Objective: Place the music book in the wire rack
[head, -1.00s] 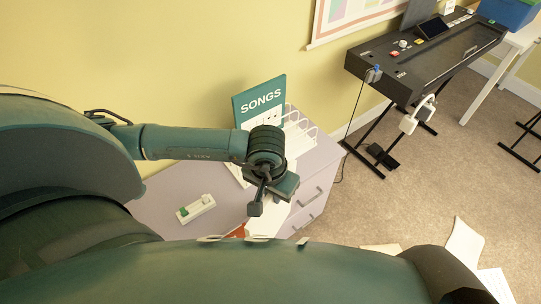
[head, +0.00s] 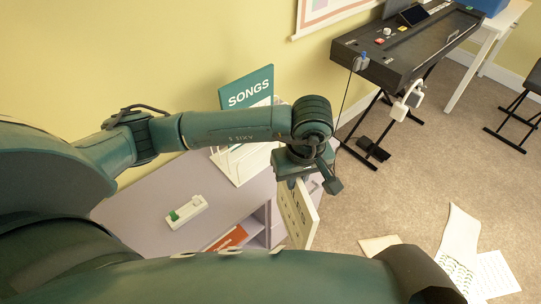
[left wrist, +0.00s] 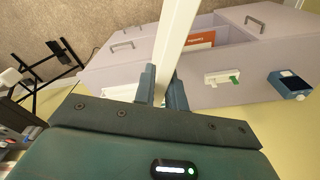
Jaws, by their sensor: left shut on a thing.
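The music book (head: 297,214) is a thin pale book with dark markings, hanging tilted below my left gripper (head: 304,182). That gripper is shut on it, beyond the right side of the lilac desk top. In the left wrist view the book (left wrist: 178,38) shows edge-on as a white strip between the fingers (left wrist: 161,88). The white wire rack (head: 246,163) stands on the desk against the wall, partly hidden by my left arm. A teal book marked SONGS (head: 246,91) stands upright at the rack. My right gripper is not in view.
A white switch block with a green part (head: 187,211) lies on the desk (head: 140,212). A red book (head: 228,238) sits in an open desk compartment. A keyboard on a stand (head: 405,50) is at the right. Loose papers (head: 458,245) lie on the carpet.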

